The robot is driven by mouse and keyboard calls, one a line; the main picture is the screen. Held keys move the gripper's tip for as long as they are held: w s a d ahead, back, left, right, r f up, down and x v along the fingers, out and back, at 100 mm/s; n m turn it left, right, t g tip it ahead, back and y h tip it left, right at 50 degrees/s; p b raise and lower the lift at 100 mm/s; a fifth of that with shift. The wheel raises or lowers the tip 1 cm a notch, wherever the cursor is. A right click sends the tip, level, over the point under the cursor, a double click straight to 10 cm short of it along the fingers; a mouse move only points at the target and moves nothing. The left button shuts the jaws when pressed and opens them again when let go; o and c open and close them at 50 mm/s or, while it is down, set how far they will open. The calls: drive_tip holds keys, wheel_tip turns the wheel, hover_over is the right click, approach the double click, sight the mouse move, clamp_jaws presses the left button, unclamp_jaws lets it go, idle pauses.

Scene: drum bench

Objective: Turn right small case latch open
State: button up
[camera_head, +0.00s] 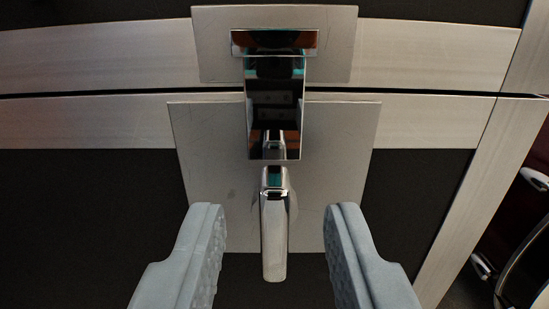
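A chrome case latch (275,118) spans the seam between the two halves of a dark case (80,195) with metal edging. Its lower part is a narrow chrome lever (274,235) that points straight down. My gripper (275,225) is open, one grey padded finger on each side of the lever. There is a gap between each finger and the lever, and no touch shows.
Flat metal plates (210,150) back the latch above and below the seam. Light metal trim (435,120) runs along the seam and down the right edge of the case. Shiny metal parts (520,265) stand beyond that edge at the lower right.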

drive_tip(key=shift+w, duration=1)
clamp_jaws()
